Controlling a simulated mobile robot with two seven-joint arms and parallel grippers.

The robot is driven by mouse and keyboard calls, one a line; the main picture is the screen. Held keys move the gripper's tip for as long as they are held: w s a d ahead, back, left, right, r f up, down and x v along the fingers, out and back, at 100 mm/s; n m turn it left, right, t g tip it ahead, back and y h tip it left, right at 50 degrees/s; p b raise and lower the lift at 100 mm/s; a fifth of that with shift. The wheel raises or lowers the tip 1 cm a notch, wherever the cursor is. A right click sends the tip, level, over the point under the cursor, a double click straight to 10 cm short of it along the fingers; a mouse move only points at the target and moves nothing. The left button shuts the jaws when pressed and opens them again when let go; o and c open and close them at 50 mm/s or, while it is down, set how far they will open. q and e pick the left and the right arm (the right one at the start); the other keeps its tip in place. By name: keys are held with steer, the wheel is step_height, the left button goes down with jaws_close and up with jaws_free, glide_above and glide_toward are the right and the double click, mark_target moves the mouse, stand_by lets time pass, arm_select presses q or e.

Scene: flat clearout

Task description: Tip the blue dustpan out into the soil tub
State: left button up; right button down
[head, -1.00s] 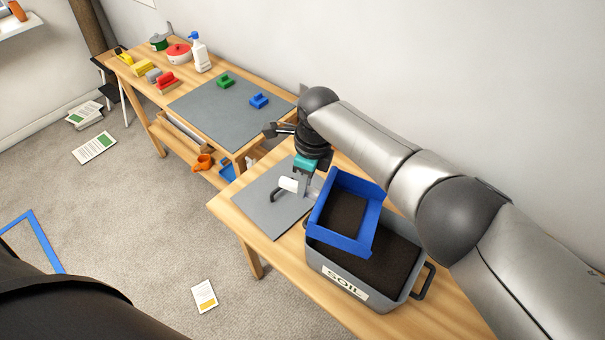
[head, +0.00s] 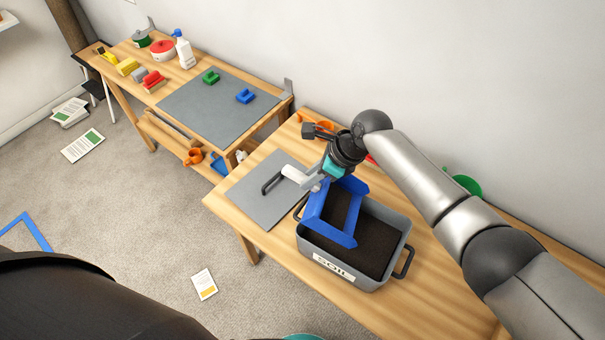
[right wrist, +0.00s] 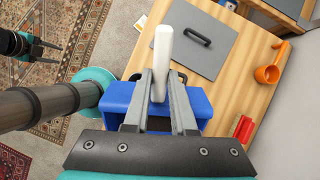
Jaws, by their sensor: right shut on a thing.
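My right gripper (head: 318,182) is shut on the white handle (right wrist: 162,60) of the blue dustpan (head: 331,233). The dustpan is over the left part of the grey soil tub (head: 374,283), tilted. Dark soil (head: 380,244) shows in the tub. Dark stuff also shows inside the pan's blue walls, but I cannot tell whether it lies in the pan or in the tub beneath. The pan also shows behind the fingers in the right wrist view (right wrist: 198,103). My left gripper (right wrist: 45,50) is open and empty, away from the table, in that view.
A grey lid (head: 262,203) with a black handle lies left of the tub. A green round thing (head: 466,186) and an orange scoop (right wrist: 268,73) are toward the wall. A second table carries a grey mat (head: 215,125) with green and blue blocks.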

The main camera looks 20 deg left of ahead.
steer(key=shift+d+r+y, duration=0.6)
steer(key=shift+d+r, duration=0.1)
steer(key=shift+d, duration=0.1)
steer(key=shift+a, duration=0.1)
steer(key=shift+d+r+y, duration=0.35)
steer(key=shift+d, duration=0.25)
steer(key=shift+d+r+y, duration=0.3)
steer(key=shift+d+y, duration=0.05)
steer(key=shift+d, duration=0.2)
steer(key=shift+d+r+y, duration=0.25)
steer(key=shift+d+y, duration=0.1)
steer(key=shift+d, duration=0.2)
steer(key=shift+d+r+y, duration=0.25)
steer(key=shift+d+y, duration=0.1)
steer(key=shift+d, duration=0.15)
